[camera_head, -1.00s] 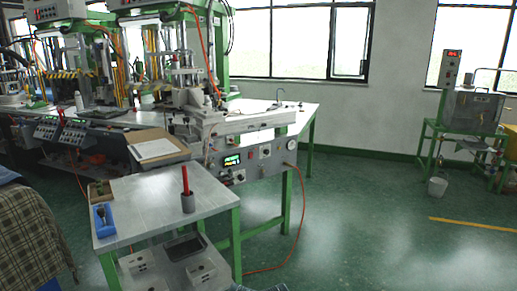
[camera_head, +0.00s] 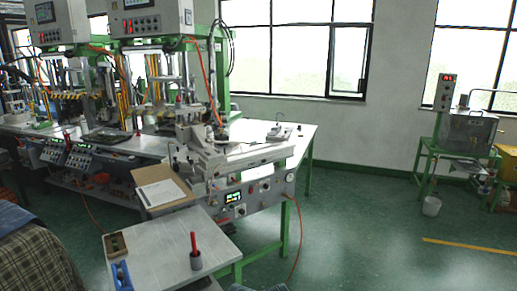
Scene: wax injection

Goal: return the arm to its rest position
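Neither of my grippers shows in the head view, so I cannot see whether they are open or shut. A small side table (camera_head: 160,250) stands at the lower middle. On it are a dark grey cup (camera_head: 196,262) with a red stick upright in it, a blue holder (camera_head: 122,276) cut by the bottom edge, and a brown block (camera_head: 115,244). Behind it stands the wax injection machine (camera_head: 215,160) with a lit control panel (camera_head: 233,203).
A cardboard sheet with white paper (camera_head: 160,193) lies at the bench corner. A person in plaid (camera_head: 35,262) is close at lower left. The green floor (camera_head: 365,225) between is open.

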